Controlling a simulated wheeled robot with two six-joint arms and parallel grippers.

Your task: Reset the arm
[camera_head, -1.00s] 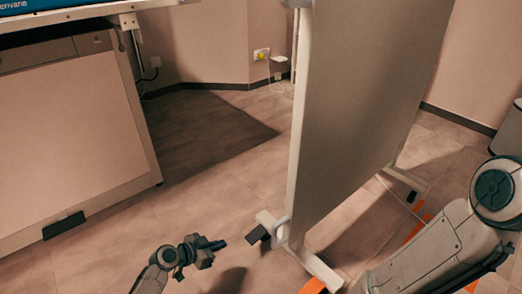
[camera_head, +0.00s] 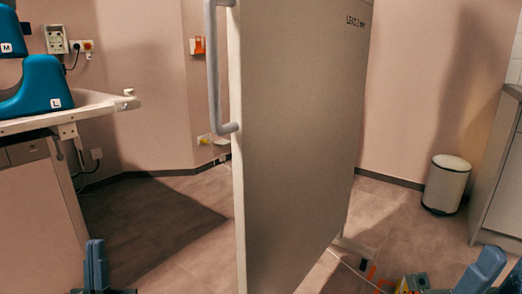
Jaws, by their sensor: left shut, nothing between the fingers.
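My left gripper (camera_head: 96,268) shows at the bottom left edge, its blue fingers upright and together, with nothing between them. It is over the floor, left of the screen and apart from it. My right gripper (camera_head: 490,272) shows only in part at the bottom right corner. Blue finger parts are visible there, cut off by the frame edge, so I cannot tell whether it is open. The rest of both arms is out of view.
A tall lead screen (camera_head: 302,130) with a grey handle (camera_head: 213,75) stands in the middle. A bed (camera_head: 75,112) with teal supports (camera_head: 38,85) is at left. A white bin (camera_head: 446,184) and a cabinet (camera_head: 500,195) are at right. Floor left of the screen is clear.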

